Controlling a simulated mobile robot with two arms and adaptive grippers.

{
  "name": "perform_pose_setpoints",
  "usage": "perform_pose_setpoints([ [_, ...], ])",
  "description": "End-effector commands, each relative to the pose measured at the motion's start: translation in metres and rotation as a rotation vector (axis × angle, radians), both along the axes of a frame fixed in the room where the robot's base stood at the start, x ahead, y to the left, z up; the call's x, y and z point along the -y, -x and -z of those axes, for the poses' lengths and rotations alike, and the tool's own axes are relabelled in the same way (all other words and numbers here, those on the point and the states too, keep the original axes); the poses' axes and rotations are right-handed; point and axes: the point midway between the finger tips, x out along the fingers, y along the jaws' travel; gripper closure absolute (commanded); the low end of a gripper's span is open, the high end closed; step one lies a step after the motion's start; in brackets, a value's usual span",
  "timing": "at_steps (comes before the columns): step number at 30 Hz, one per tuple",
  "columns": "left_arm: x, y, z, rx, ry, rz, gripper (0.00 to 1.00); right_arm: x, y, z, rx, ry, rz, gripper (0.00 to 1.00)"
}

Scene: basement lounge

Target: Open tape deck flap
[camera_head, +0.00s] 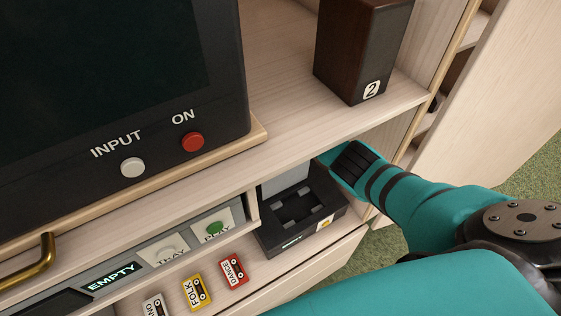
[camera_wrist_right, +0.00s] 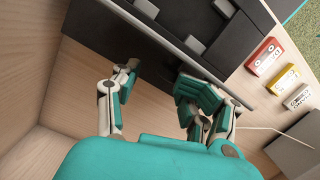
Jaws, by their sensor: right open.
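The black tape deck (camera_head: 269,235) sits in the right compartment under the shelf. Its recess with small grey clips is uncovered. A grey flap panel (camera_head: 284,181) stands raised behind the recess; in the right wrist view its thin edge (camera_wrist_right: 178,48) runs diagonally between the recess and my fingers. My right gripper (camera_wrist_right: 160,90) is open at the rear side of the flap, its fingers spread and nothing between them. Whether a finger touches the flap is unclear. In the head view the shelf hides the fingertips. My left gripper is not in view.
Red (camera_head: 233,270), yellow (camera_head: 197,292) and white (camera_head: 155,305) cassettes lie left of the deck. A panel with a green PLAY button (camera_head: 215,228) and EMPTY display (camera_head: 111,277) is further left. The shelf (camera_head: 290,125) above carries a speaker (camera_head: 362,45) and a television (camera_head: 225,110).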

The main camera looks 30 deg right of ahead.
Motion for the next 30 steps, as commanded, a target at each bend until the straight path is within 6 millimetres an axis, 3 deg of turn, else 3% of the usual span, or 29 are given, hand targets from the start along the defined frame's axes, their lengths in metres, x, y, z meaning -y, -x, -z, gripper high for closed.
perform_pose_setpoints([
  [7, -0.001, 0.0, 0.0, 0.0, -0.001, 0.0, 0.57, 0.001, -0.002, -0.009, 0.003, 0.001, 0.0, 0.57],
  [18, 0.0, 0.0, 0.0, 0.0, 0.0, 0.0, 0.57, -0.001, -0.009, -0.066, 0.004, 0.001, -0.001, 0.57],
  [30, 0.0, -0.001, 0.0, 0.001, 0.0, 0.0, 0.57, -0.001, -0.01, -0.075, 0.001, 0.001, 0.0, 0.57],
])
